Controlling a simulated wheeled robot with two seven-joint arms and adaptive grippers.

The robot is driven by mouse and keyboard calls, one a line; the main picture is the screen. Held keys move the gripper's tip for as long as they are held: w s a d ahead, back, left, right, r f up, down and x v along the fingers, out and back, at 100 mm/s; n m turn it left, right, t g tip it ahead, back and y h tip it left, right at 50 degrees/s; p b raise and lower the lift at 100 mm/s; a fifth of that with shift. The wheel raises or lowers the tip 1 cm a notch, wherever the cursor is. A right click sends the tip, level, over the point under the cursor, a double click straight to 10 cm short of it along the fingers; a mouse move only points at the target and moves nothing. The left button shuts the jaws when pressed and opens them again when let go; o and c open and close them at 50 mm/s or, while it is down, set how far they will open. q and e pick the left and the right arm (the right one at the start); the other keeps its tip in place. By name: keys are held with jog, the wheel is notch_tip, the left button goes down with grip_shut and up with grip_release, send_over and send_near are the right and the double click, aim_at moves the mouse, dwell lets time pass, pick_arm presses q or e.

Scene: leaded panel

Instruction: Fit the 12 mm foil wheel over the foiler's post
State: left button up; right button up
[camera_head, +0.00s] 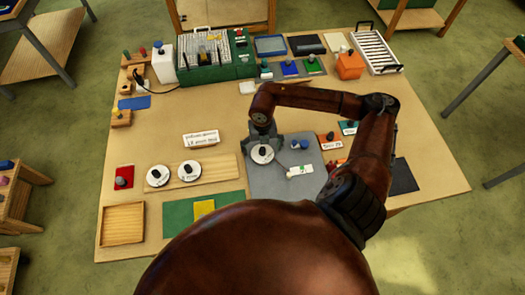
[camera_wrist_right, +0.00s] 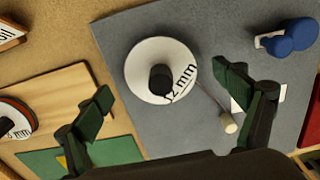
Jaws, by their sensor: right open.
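The 12 mm foil wheel (camera_wrist_right: 143,66) is a white disc with a dark knob at its centre and black lettering ending in "2 mm". It lies over the grey mat (camera_head: 262,184), and in the head view the wheel (camera_head: 262,157) shows just below my right gripper (camera_head: 264,141). My right gripper is open, and in the right wrist view its fingers (camera_wrist_right: 165,93) stand apart on either side, nearer the camera than the wheel. A thin rod with a pale tip (camera_wrist_right: 228,123) runs out beside the wheel. Any post under the wheel is hidden. My left gripper is out of view.
Two more white wheels (camera_head: 157,176) (camera_head: 188,173) sit on a wooden board (camera_head: 216,169) to the left. A small white labelled block (camera_head: 300,170) and a blue piece (camera_head: 300,144) are on the mat's right.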

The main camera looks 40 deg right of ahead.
aim_at(262, 149)
notch_tip(262, 149, up, 10)
dwell(0.3)
dwell(0.4)
